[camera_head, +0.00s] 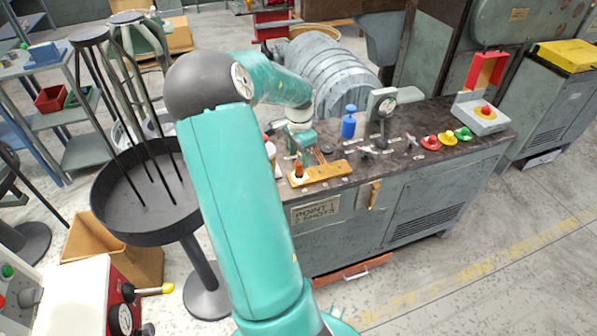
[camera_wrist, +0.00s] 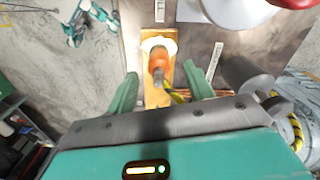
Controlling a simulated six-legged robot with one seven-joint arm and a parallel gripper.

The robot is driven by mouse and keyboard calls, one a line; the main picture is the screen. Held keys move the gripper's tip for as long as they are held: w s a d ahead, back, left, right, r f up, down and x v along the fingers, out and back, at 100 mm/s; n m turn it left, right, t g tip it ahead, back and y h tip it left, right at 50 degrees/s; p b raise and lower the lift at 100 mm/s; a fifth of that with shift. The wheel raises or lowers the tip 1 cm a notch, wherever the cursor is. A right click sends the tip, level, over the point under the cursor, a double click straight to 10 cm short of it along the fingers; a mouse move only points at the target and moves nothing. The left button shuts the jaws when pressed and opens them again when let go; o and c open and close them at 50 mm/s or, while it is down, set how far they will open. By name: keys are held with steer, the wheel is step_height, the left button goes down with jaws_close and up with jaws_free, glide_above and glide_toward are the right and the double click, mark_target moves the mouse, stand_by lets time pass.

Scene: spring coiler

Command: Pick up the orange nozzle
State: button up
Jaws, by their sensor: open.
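The orange nozzle (camera_head: 298,170) stands near the left end of a yellow-brown board (camera_head: 328,173) on the dark bench top. In the wrist view the nozzle (camera_wrist: 158,63) sits on a pale round patch at the far end of the board (camera_wrist: 152,97). My gripper (camera_head: 304,155) is just above and behind the nozzle in the head view. In the wrist view my gripper (camera_wrist: 161,88) is open, with one green finger on each side of the board. The nozzle lies ahead between the fingers' lines, and nothing is held. The fingertips are small and partly hidden in the head view.
A blue bottle (camera_head: 348,123), a dial gauge stand (camera_head: 381,108) and red, yellow and green buttons (camera_head: 447,138) stand on the bench to the right. A dark round tray on a stand (camera_head: 145,205) is left of my arm. Bench space right of the board holds small parts.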

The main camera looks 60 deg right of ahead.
mark_target(299, 162)
step_height(299, 162, down, 5)
steer(key=shift+f, duration=0.2)
jaws_close()
stand_by(0.3)
steer(key=shift+r, duration=0.15)
steer(key=shift+r, duration=0.5)
step_height(299, 162, up, 2)
steer(key=shift+s+a+r, duration=0.1)
steer(key=shift+a+r, duration=0.05)
steer(key=shift+r, duration=0.1)
steer(key=s+a+r, duration=0.9)
steer(key=s, duration=0.1)
steer(key=shift+s+r, duration=0.15)
steer(key=shift+s, duration=0.1)
